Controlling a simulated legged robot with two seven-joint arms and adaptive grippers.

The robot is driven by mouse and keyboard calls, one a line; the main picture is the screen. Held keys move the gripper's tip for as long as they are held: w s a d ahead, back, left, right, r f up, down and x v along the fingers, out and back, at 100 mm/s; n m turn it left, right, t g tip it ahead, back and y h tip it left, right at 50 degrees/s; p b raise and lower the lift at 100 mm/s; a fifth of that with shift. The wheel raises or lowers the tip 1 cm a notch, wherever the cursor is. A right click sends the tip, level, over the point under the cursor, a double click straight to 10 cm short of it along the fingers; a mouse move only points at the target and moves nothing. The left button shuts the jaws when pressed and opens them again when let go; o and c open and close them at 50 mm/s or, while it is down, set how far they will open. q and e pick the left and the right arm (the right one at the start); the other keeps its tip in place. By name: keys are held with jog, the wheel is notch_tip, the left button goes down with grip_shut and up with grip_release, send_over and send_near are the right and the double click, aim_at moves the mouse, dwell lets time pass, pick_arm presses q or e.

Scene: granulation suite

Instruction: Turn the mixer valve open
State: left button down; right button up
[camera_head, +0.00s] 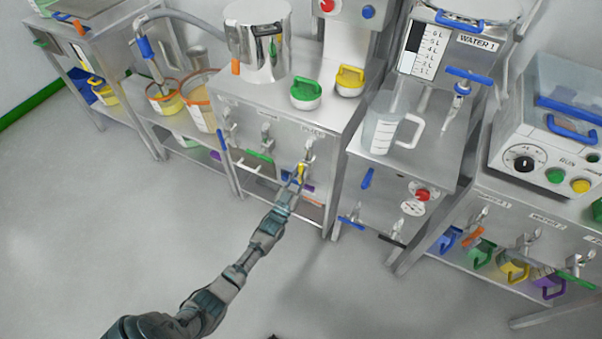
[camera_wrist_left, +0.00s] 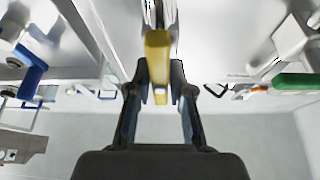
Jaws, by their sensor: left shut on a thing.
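The mixer valve is a small metal tap (camera_head: 308,149) with a yellow lever (camera_head: 301,170), on the front panel of the steel bench (camera_head: 285,108) in the head view. My left gripper (camera_head: 297,181) reaches it from below and is shut on the yellow lever. In the left wrist view the lever (camera_wrist_left: 158,60) stands between the two dark fingers of the left gripper (camera_wrist_left: 160,88), with the metal tap above it. The lever points down from the tap. The fingers hide part of it in the head view. My right gripper is not in view.
On the same panel are a tap with a green lever (camera_head: 259,156) and another tap at left. A steel pot (camera_head: 258,45) and green and yellow lidded pieces stand on top. A bench with a clear jug (camera_head: 382,127) stands at right. The floor (camera_head: 110,190) in front is clear.

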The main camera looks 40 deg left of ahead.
pick_arm(q)
jog(key=shift+f+n+y, duration=0.4)
jog(key=shift+f+n, duration=0.2)
jog(key=shift+n, duration=0.2)
jog(key=c, duration=1.1)
grip_release()
jog(key=shift+g, duration=0.3)
jog(key=shift+o, duration=0.3)
jog(key=shift+r, duration=0.15)
jog(key=v, duration=1.2)
jog(key=shift+f, duration=0.2)
jog(key=shift+a, duration=0.1)
